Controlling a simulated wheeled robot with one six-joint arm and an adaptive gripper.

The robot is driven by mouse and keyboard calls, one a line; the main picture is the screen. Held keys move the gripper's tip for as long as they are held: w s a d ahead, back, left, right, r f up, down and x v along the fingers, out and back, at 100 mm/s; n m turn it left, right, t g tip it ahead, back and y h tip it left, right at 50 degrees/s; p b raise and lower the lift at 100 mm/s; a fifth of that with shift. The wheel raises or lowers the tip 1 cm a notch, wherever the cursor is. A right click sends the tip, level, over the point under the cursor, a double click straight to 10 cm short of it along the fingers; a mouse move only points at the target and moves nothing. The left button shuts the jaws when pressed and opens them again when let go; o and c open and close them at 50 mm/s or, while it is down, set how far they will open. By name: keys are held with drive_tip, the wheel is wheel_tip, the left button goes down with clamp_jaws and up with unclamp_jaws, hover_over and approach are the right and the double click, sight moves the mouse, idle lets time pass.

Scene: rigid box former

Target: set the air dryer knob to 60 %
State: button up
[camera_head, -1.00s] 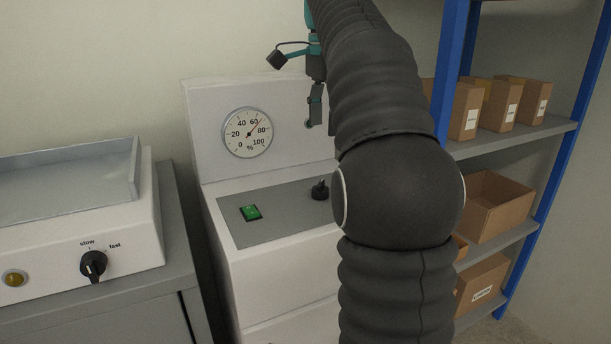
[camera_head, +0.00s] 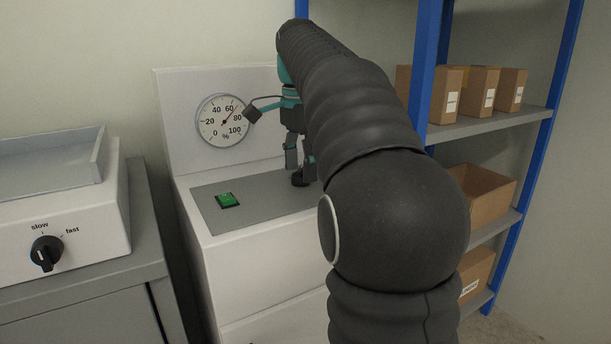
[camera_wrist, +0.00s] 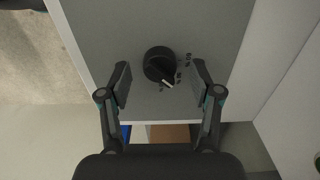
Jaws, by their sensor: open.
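The black air dryer knob (camera_head: 299,181) sits on the grey panel of the white machine, mostly hidden by my gripper in the head view. My gripper (camera_head: 300,162) points down just above the knob. It is open, with one finger on each side of the knob in the wrist view (camera_wrist: 160,68), touching neither side.
A green switch (camera_head: 227,200) is on the panel left of the knob. Another machine with a slow/fast knob (camera_head: 46,253) stands at the left. A blue-framed shelf (camera_head: 428,75) with cardboard boxes (camera_head: 447,95) stands at the right, behind my arm.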

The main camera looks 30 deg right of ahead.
drive_tip(key=shift+f, duration=0.45)
